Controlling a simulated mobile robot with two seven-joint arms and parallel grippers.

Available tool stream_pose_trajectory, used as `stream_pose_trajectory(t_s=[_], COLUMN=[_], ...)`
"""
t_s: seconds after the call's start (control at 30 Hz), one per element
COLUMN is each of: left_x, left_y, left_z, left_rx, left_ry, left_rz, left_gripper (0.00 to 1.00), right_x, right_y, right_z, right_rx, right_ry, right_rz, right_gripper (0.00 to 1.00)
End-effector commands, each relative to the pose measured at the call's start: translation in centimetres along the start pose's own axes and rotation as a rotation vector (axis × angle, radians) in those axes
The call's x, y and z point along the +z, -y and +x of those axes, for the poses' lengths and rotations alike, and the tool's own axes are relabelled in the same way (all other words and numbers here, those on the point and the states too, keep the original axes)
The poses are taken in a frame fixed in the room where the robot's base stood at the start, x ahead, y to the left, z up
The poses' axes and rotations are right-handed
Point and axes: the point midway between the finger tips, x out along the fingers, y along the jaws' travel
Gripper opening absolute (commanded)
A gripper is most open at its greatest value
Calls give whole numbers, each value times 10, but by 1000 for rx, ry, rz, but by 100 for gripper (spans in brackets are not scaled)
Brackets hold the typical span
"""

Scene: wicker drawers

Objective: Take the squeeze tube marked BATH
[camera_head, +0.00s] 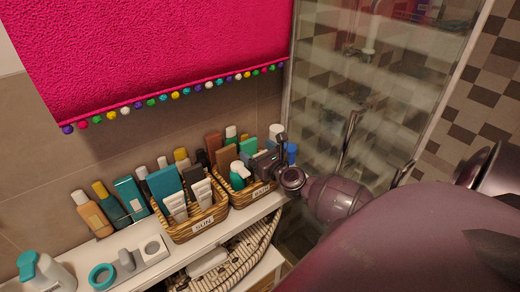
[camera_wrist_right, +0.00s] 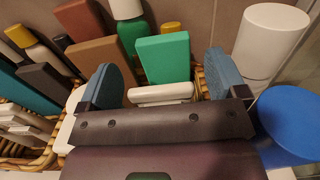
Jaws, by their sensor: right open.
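In the head view my right gripper (camera_head: 264,158) reaches in from the right over the right wicker basket (camera_head: 243,197). In the right wrist view the gripper (camera_wrist_right: 162,80) is open, its two blue-grey fingers apart. A white flat-ended object (camera_wrist_right: 160,93), perhaps a squeeze tube, shows low between them, in front of a green box (camera_wrist_right: 163,57). It does not look gripped. The word BATH is not readable on anything. Two white tubes (camera_head: 176,205) stand in the left basket (camera_head: 185,232), labelled SUN. The right basket's label is too small to read surely. My left gripper is out of view.
Bottles and boxes crowd both baskets. A white cylinder (camera_wrist_right: 270,42) and a blue one (camera_wrist_right: 290,122) stand close to the right finger. A glass screen (camera_head: 330,75) rises right of the shelf (camera_head: 175,262). A pink towel (camera_head: 160,50) hangs above.

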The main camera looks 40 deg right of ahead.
Motion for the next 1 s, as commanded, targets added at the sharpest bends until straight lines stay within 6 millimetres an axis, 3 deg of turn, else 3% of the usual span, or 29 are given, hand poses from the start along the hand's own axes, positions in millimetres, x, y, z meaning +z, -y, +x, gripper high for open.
stream_pose_trajectory(t_s=[0.37, 0.8, 1.0], left_x=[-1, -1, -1], left_y=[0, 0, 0], left_z=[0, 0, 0], left_rx=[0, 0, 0], left_ry=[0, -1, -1], left_rz=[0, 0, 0], left_gripper=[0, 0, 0], right_x=[0, 0, 0], right_y=[0, 0, 0], right_z=[8, 8, 8], right_rx=[0, 0, 0], right_ry=[-1, -1, 0], right_rz=[0, 0, 0], right_gripper=[89, 22, 21])
